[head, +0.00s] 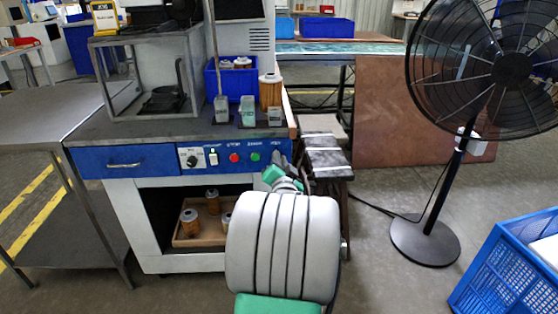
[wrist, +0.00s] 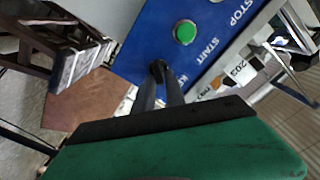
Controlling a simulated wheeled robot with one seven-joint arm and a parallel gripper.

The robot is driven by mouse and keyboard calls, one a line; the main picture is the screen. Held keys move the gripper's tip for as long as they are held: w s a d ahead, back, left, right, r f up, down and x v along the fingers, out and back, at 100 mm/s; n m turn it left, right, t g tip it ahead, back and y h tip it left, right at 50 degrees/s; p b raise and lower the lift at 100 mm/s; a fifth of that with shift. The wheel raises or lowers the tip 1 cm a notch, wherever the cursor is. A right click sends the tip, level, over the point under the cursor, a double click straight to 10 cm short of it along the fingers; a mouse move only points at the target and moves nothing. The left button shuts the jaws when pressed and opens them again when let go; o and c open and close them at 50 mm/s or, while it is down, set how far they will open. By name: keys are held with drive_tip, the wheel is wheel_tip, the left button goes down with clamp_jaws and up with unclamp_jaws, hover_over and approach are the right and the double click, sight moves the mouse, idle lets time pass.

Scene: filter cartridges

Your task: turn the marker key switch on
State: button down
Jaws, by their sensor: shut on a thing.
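The blue control panel (head: 222,158) is on the front of the workbench, and it fills the middle of the wrist view (wrist: 150,40). In the wrist view my gripper (wrist: 158,72) has its dark fingers close together at the panel, shut on a small dark key switch (wrist: 155,65). A partly covered label starting with "K" is beside it. The key's turn angle cannot be told. In the head view my arm hides the fingertips and the key. The green START button (wrist: 185,32) is next to the key; it also shows in the head view (head: 255,156).
A red button (head: 235,157), a white switch (head: 213,158) and a black knob (head: 192,160) are further left on the panel. Filter cartridges stand on the bench (head: 270,91) and in a tray below (head: 198,242). A fan (head: 425,240) and a blue crate (head: 507,268) are on the right.

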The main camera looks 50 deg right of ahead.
drive_tip(key=shift+s+d+f+m+p, duration=0.15)
drive_tip(key=shift+m+p, duration=0.55)
drive_tip(key=shift+m, duration=1.65)
drive_tip(key=shift+w+a+f+m+p, duration=0.15)
drive_tip(key=shift+m+p, duration=0.5)
drive_tip(key=shift+m, duration=1.7)
drive_tip(key=shift+s+d+f, duration=0.1)
drive_tip(key=c, duration=1.5)
unclamp_jaws()
drive_tip(key=shift+c, duration=0.2)
drive_tip(key=v, duration=0.7)
drive_tip(key=shift+s+a+p, duration=0.25)
drive_tip(key=shift+a+p, duration=0.05)
